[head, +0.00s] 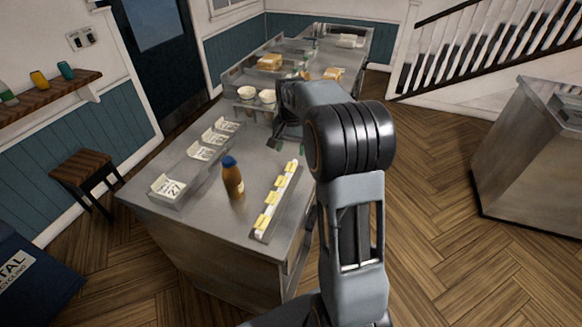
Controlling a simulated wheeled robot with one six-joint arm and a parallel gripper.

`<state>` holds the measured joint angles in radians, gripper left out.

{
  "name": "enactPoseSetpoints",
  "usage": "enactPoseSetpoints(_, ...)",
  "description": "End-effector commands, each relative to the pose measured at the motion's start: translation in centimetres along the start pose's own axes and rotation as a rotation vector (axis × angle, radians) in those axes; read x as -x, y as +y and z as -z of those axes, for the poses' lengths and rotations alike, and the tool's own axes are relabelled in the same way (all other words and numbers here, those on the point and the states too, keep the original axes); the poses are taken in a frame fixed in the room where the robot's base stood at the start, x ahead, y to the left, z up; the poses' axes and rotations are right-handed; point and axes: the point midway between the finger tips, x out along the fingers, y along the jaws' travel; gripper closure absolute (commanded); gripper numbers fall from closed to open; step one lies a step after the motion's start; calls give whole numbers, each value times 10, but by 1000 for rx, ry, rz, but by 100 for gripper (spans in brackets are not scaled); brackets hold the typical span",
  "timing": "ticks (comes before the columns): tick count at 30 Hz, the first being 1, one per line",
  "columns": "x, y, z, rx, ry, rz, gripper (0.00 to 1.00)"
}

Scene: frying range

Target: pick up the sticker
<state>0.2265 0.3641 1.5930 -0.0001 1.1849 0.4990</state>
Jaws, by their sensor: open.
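A long dark holder (262,232) lies near the right edge of the steel counter. On it is a white strip with several yellow squares (272,198) in a row, which look like stickers. I cannot tell which one is meant. My gripper (275,144) is open above the counter, beyond the far end of this strip and apart from it. It points down, and my arm comes in from the right and hides part of the counter behind it. Nothing shows between the fingers, though they are small and dark here.
A brown bottle with a blue cap (232,178) stands left of the strip. Several trays with white printed pieces (167,188) line the counter's left side. White bowls (247,93) stand farther back. A wooden stool (82,170) stands left of the counter. The floor (440,215) at right is clear.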

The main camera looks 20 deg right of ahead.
Motion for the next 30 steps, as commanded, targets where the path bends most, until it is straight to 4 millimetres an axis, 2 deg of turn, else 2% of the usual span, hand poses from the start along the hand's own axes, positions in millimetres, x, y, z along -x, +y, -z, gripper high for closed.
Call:
enactPoseSetpoints(3,-11,0,0,1,-1,-1,36)
enactPoseSetpoints(10,-23,0,0,1,-2,-1,36)
enactPoseSetpoints(20,-63,0,2,2,-2,-1,36)
enactPoseSetpoints(30,-68,-1,3,2,1,0,36)
